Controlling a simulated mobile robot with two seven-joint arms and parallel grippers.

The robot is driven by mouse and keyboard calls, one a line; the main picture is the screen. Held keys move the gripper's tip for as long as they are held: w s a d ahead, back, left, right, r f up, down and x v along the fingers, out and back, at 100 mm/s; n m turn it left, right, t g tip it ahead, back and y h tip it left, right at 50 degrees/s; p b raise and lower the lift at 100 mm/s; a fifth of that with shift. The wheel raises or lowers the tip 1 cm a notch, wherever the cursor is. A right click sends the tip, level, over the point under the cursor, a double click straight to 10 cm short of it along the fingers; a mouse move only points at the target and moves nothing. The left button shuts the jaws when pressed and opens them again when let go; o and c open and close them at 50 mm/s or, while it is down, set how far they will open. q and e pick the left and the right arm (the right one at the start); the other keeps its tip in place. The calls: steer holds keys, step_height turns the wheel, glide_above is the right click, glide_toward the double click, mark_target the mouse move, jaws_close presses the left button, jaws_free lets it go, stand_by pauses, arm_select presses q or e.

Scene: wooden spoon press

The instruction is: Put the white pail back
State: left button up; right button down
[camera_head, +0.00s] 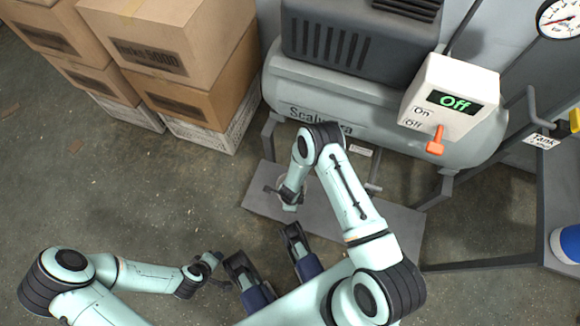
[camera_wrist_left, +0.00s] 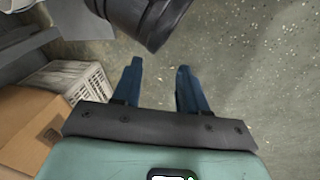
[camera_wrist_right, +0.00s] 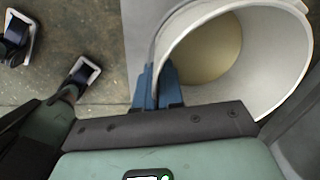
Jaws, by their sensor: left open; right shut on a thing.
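The white pail (camera_wrist_right: 275,60) fills the upper right of the right wrist view, its open mouth toward the camera and its beige bottom showing. My right gripper (camera_wrist_right: 160,82) is shut on the pail's rim at the near left side. In the head view my right gripper (camera_head: 284,192) is over the grey base plate (camera_head: 395,225) in front of the compressor; my arm hides most of the pail there. I cannot tell whether the pail touches the plate. My left gripper (camera_head: 212,266) is open and empty over the floor at lower left; its spread fingers show in the left wrist view (camera_wrist_left: 158,70).
The compressor tank (camera_head: 350,105) with a white switch box (camera_head: 450,97) reading Off stands behind the plate. Cardboard boxes (camera_head: 180,45) on white crates (camera_head: 215,130) are at upper left. A metal frame with a blue-and-white container (camera_head: 568,243) is at right. The left floor is clear.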

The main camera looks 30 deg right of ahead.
step_height(320, 180, down, 4)
steer(key=shift+r+b, duration=0.2)
steer(key=shift+b, duration=0.2)
step_height(320, 180, down, 3)
steer(key=shift+r+b, duration=0.15)
steer(key=shift+b, duration=0.35)
steer(key=shift+f, duration=0.35)
arm_select(q)
steer(key=f, duration=0.1)
steer(key=a+f, duration=0.1)
steer(key=f, duration=0.1)
steer(key=shift+w+a, duration=0.25)
steer(key=shift+w, duration=0.15)
arm_select(e)
steer(key=shift+r, duration=0.1)
steer(key=c, duration=1.3)
jaws_free()
steer(key=shift+o, duration=0.2)
steer(key=shift+r, duration=0.1)
